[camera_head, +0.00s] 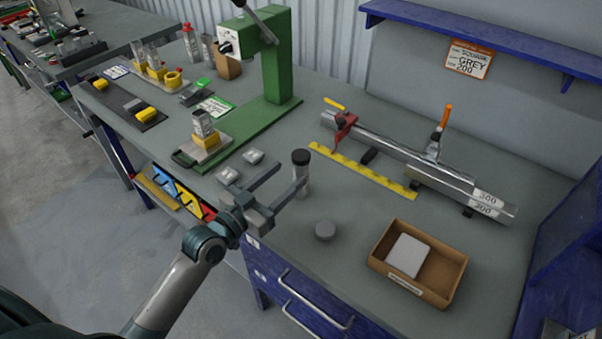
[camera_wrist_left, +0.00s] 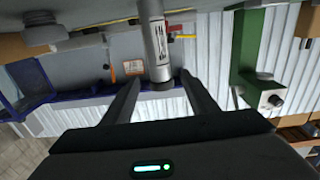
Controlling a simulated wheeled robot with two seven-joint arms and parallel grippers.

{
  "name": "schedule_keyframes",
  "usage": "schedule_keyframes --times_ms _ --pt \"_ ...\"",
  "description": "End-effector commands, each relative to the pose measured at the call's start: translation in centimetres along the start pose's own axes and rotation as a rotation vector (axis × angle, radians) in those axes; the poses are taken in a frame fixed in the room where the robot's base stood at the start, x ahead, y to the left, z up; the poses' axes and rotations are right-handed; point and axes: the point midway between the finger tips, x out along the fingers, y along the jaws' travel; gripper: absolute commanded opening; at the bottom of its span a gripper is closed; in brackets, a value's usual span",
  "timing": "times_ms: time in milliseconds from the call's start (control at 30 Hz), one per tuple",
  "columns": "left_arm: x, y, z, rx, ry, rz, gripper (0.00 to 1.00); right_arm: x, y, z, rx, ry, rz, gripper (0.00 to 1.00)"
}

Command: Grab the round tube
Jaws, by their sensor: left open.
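The round tube (camera_head: 303,178) is silver with a dark cap and stands upright near the table's front edge. In the left wrist view the tube (camera_wrist_left: 155,40) shows a pale label, and its dark end lies between the fingertips in the picture. My left gripper (camera_head: 290,177) is open at the tube, with one finger overlapping the tube in the head view. I cannot tell whether either finger touches it. The left fingers (camera_wrist_left: 159,78) also show in the wrist view. My right gripper is not in view.
A grey disc (camera_head: 325,230) and a brown box (camera_head: 453,287) lie to the right. A long metal bar (camera_head: 385,146) and yellow ruler (camera_head: 360,169) lie behind. A green press (camera_head: 276,70) stands at the back left. Small grey blocks (camera_head: 253,156) lie left of the tube.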

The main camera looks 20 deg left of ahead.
Motion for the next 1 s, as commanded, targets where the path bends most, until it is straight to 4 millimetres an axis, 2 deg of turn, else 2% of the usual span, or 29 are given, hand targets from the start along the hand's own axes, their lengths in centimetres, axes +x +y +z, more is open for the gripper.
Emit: schedule_keyframes --times_ms 133,633,1000 --pt "1.3 0.1 -0.1 -0.001 0.000 0.000 0.53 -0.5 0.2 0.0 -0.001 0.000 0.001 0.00" --pt "2.0 0.0 -0.1 -0.001 0.000 0.000 0.53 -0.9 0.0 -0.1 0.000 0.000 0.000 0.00" --pt "6.1 -0.1 0.0 0.000 0.001 0.000 0.53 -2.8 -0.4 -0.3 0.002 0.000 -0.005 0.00"
